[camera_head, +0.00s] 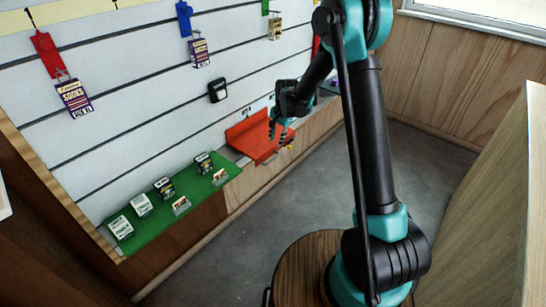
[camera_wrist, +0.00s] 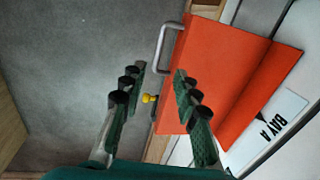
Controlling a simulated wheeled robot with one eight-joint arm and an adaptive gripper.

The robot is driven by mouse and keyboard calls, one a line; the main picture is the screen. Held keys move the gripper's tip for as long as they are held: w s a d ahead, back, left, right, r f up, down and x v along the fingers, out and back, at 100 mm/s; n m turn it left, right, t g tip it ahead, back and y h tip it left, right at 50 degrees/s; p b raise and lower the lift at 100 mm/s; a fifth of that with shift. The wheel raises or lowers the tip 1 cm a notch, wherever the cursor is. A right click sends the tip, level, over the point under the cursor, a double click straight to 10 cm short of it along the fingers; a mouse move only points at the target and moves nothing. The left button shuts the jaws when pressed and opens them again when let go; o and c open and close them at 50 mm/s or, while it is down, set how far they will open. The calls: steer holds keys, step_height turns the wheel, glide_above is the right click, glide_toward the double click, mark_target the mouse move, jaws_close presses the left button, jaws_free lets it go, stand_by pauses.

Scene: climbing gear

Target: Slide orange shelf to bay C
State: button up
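The orange shelf (camera_head: 252,137) is on the slatted wall, right of the green shelf. In the wrist view the orange shelf (camera_wrist: 238,70) fills the upper right, with a BAY A label (camera_wrist: 270,130) beside it. A grey U-shaped handle (camera_wrist: 161,48) sticks out from its edge, and a yellow knob (camera_wrist: 150,98) shows near that edge. My gripper (camera_head: 283,130) is at the shelf's front right side in the head view. In the wrist view my gripper (camera_wrist: 157,77) is open, its fingers apart, with the knob showing between them. I see no bay C label.
A green shelf (camera_head: 150,232) holding several small boxes is at lower left. Sock packs (camera_head: 74,97) hang from coloured hooks above, and a black item (camera_head: 217,90) is on the wall. Grey floor (camera_head: 285,215) is clear; a wooden counter (camera_head: 490,210) stands at right.

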steer(key=f, duration=0.3)
steer(key=w+a+f, duration=0.1)
steer(key=f, duration=0.7)
steer(key=shift+w+a+f, duration=0.15)
steer(key=shift+a, duration=0.15)
jaws_close()
